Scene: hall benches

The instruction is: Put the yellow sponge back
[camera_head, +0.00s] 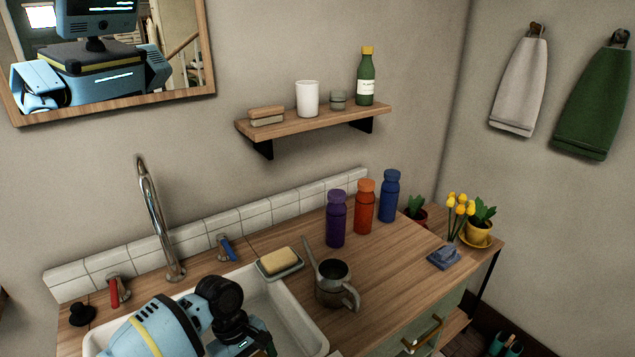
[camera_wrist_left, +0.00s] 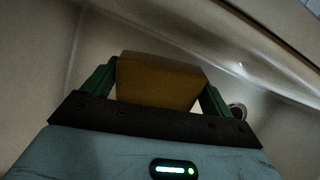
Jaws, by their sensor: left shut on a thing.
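My left gripper (camera_wrist_left: 158,80) is shut on a yellow-brown block, the yellow sponge (camera_wrist_left: 160,84), which sits between its two green fingers in the left wrist view. Pale walls of the sink surround it there, with a round drain fitting (camera_wrist_left: 237,111) to the right. In the head view my left arm reaches over the white sink (camera_head: 300,312); the held sponge is hidden there. A pale yellow block (camera_head: 279,260), which looks like soap, lies in a grey dish (camera_head: 283,271) at the sink's back right corner. My right gripper is not seen.
A tall tap (camera_head: 153,215) stands behind the sink. A metal watering can (camera_head: 331,292) stands right of it. Purple (camera_head: 336,222), orange (camera_head: 364,210) and blue (camera_head: 389,200) bottles stand behind. A wall shelf (camera_head: 320,122) holds several items. Bare wood (camera_head: 400,265) lies right of the can.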

